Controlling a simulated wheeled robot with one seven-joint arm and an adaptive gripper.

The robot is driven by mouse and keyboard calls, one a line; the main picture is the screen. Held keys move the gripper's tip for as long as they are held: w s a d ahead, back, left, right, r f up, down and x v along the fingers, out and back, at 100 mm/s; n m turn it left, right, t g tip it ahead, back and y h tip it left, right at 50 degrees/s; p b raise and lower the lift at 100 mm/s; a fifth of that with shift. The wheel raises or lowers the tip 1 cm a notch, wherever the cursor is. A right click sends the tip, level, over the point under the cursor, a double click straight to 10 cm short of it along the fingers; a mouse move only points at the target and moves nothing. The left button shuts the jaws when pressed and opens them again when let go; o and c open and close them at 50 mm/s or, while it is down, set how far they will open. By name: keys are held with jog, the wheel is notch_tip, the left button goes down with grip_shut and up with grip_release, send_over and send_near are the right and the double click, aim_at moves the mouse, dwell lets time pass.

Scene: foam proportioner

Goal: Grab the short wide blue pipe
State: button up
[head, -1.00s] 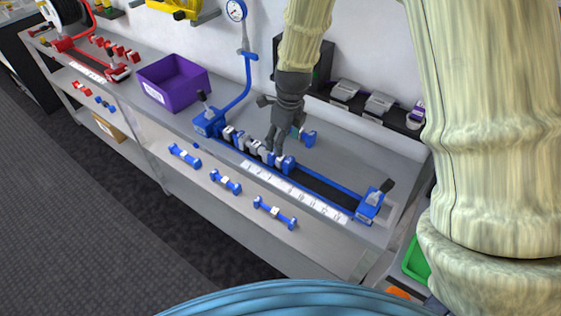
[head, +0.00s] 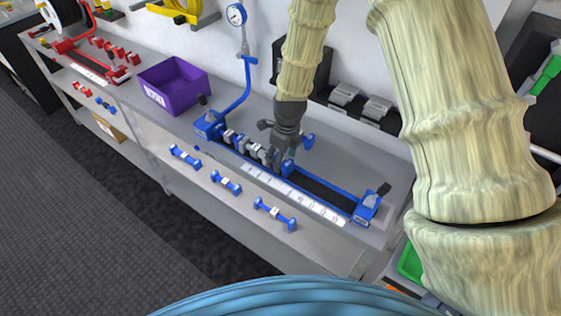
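My gripper (head: 277,162) points down at the blue rack (head: 330,193) on the bench, at the right end of a row of grey and blue pieces (head: 246,147). A small blue piece (head: 289,168) shows just right of the fingertips; I cannot tell whether they touch it. Another blue piece (head: 308,140) stands behind the gripper, partly hidden by it. Three blue flanged pipes with white labels lie on the lower shelf: a left one (head: 185,156), a middle one (head: 226,182) and a right one (head: 275,214). Which is the short wide one is unclear. The finger opening is too small to judge.
A blue upright pipe with a gauge (head: 236,14) rises at the rack's left end. A purple bin (head: 172,87) stands left of it. A black-handled blue end block (head: 369,206) closes the rack's right end. Red parts (head: 90,60) stand far left. The rack's right half is clear.

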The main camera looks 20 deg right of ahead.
jog(key=shift+w+f+p, duration=0.15)
jog(key=shift+f+p, duration=0.3)
jog(key=shift+f, duration=1)
jog(key=c, duration=1.2)
